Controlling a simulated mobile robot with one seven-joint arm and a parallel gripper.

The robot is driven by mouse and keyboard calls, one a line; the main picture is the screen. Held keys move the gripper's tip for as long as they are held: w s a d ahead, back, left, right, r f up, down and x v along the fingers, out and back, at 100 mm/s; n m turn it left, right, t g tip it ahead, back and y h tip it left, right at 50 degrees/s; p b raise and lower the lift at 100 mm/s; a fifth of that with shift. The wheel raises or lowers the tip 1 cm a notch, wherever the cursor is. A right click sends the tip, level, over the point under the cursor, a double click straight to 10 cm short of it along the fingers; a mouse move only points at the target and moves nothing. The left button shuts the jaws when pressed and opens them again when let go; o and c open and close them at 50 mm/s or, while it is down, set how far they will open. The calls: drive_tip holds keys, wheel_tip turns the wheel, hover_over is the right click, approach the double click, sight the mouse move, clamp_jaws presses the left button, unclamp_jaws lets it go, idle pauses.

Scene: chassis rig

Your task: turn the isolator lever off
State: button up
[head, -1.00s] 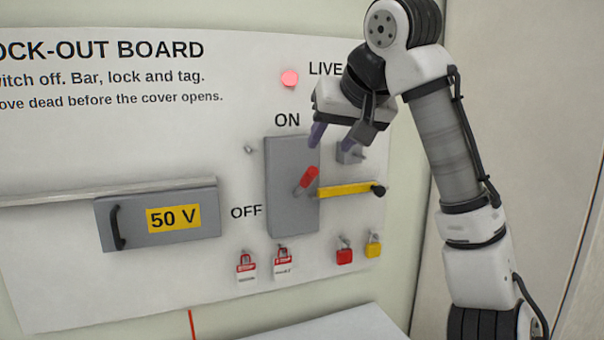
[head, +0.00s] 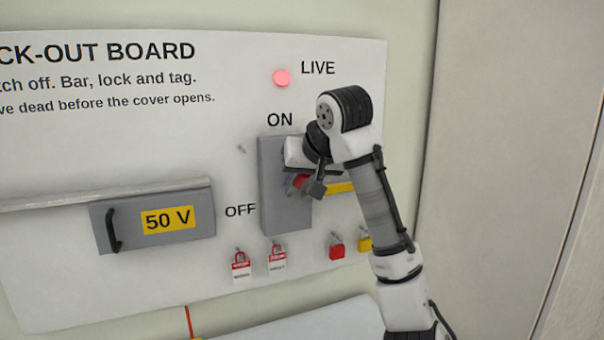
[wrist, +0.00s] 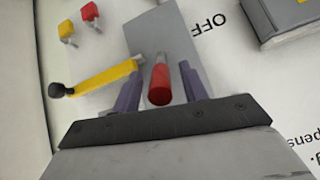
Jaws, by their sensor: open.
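The isolator is a grey box (head: 286,213) on the board, between the words ON and OFF. Its lever has a red grip (wrist: 159,84), which in the wrist view points out between my two fingers. In the head view the red grip (head: 301,181) is partly hidden by my gripper (head: 303,185). My gripper is open, with one purple finger on each side of the grip; it also shows in the wrist view (wrist: 158,88). Gaps show between the fingers and the grip. The LIVE lamp (head: 282,78) glows red.
A yellow bar (wrist: 103,77) with a black knob sits beside the isolator, close to one finger. Red and yellow padlocks (head: 337,251) and two red-and-white tags (head: 277,257) hang below. The 50 V cover (head: 152,227) with its black handle is at the left.

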drive_tip(key=shift+w+f, duration=0.1)
drive_tip(key=shift+c, duration=0.4)
clamp_jaws()
